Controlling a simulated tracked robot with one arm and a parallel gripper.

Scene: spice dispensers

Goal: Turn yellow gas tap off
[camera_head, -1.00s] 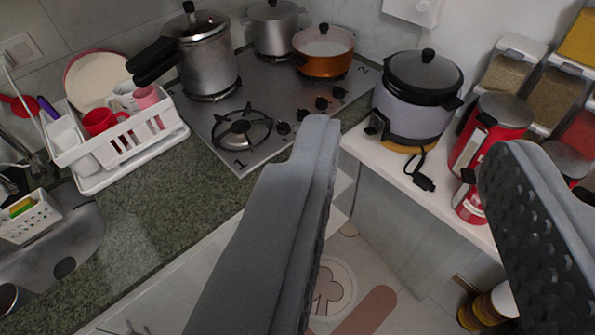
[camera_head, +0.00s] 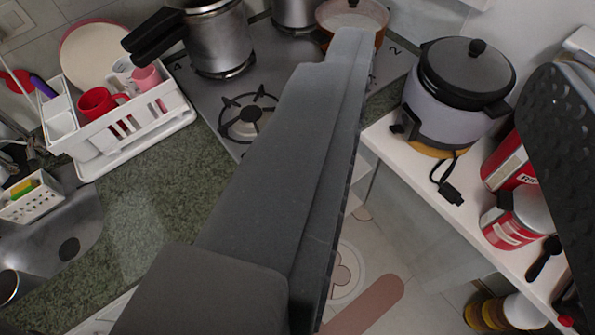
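No yellow gas tap shows in this view. My gripper (camera_head: 450,62) is open, with its two grey fingers wide apart and nothing between them. The left finger crosses the middle of the picture and covers part of the gas stove (camera_head: 205,97), including where its knobs are. The right finger stands at the right edge, in front of the white shelf's back part. A front burner (camera_head: 247,117) of the stove is visible with no pot on it.
A pressure cooker (camera_head: 219,45) and an orange pot (camera_head: 352,17) stand on the stove. A dish rack (camera_head: 130,130) and sink (camera_head: 75,225) are at left. A rice cooker (camera_head: 455,90) and red tins (camera_head: 515,220) stand on the white shelf (camera_head: 410,172). Open floor (camera_head: 385,255) shows below.

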